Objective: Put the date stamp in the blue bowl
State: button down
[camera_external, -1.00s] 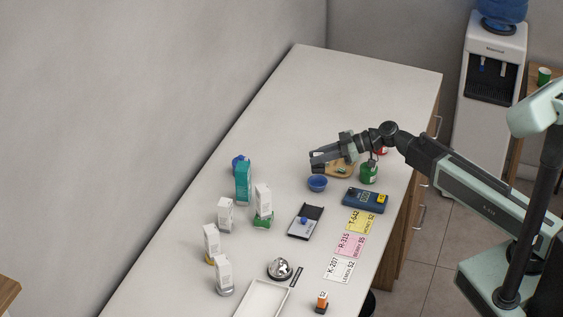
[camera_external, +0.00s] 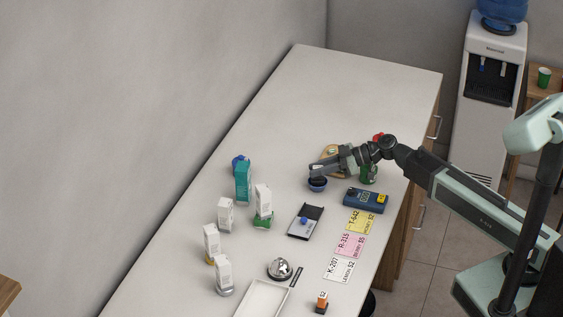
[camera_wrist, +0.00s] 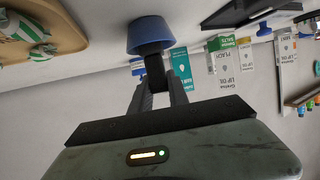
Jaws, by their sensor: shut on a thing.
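The blue bowl (camera_external: 317,187) stands on the counter near its right side, and it shows upside down at the top of the wrist view (camera_wrist: 150,34). My gripper (camera_external: 316,171) is right over the bowl and low. In the wrist view its fingers (camera_wrist: 156,88) are shut on a small dark thing, which I take to be the date stamp (camera_wrist: 155,70). The stamp's end lines up with the bowl's rim; I cannot tell whether it is inside or just above. Its detail is too small to make out in the external view.
Small cartons (camera_external: 225,214) stand left. The counter's far end is clear.

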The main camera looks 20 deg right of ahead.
jog(key=c, duration=1.3)
grip_release()
jog(key=shift+r, duration=0.15)
jog(key=shift+r+p, duration=0.6)
jog(key=shift+p, duration=0.25)
jog(key=p+v, duration=0.1)
jog(key=v, duration=0.5)
jog(key=p+v, duration=0.2)
jog(key=v, duration=0.4)
jog(key=shift+f+p, duration=0.25)
jog(key=shift+p, duration=0.05)
jog(key=shift+d, duration=0.1)
